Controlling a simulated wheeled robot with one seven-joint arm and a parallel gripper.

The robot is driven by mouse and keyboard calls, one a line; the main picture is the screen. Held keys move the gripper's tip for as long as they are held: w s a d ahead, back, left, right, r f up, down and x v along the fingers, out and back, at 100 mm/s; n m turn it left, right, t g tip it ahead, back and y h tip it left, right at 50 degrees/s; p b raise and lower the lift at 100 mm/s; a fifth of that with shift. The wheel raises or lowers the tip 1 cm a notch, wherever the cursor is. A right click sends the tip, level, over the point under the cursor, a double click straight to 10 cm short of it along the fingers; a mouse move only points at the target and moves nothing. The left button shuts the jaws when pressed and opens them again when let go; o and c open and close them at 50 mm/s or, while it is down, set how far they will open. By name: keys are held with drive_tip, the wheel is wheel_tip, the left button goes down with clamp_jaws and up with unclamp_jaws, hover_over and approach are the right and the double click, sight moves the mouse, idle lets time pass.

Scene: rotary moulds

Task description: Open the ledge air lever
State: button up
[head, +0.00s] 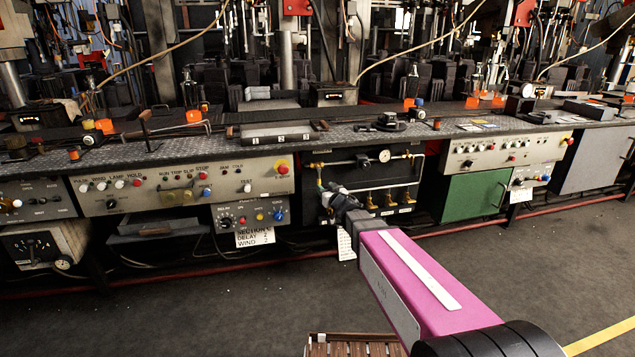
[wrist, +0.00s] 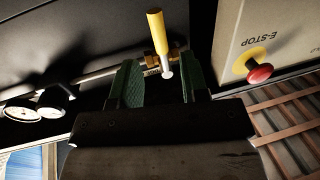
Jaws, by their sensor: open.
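The air lever (wrist: 156,32) has a yellow handle and a pale metal stem end. In the wrist view it stands at top centre, in front of a brass valve body on a pipe. My gripper (wrist: 161,64) is open, with one dark green finger on each side of the stem end. The fingers look apart from the lever, and how far it reaches between them is hard to tell. In the head view my gripper (head: 328,188) is at the left part of the dark recess under the ledge, and it hides much of the lever.
A red E-stop button (wrist: 259,72) on a grey box is right of the lever in the wrist view. Round gauges (wrist: 38,108) are at left. In the head view, the ledge (head: 380,136) runs above the recess, with a pipe gauge (head: 384,156) and brass valves to the right.

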sight(319, 180)
drive_tip(key=x, duration=0.8)
drive_tip(key=shift+a, duration=0.1)
clamp_jaws()
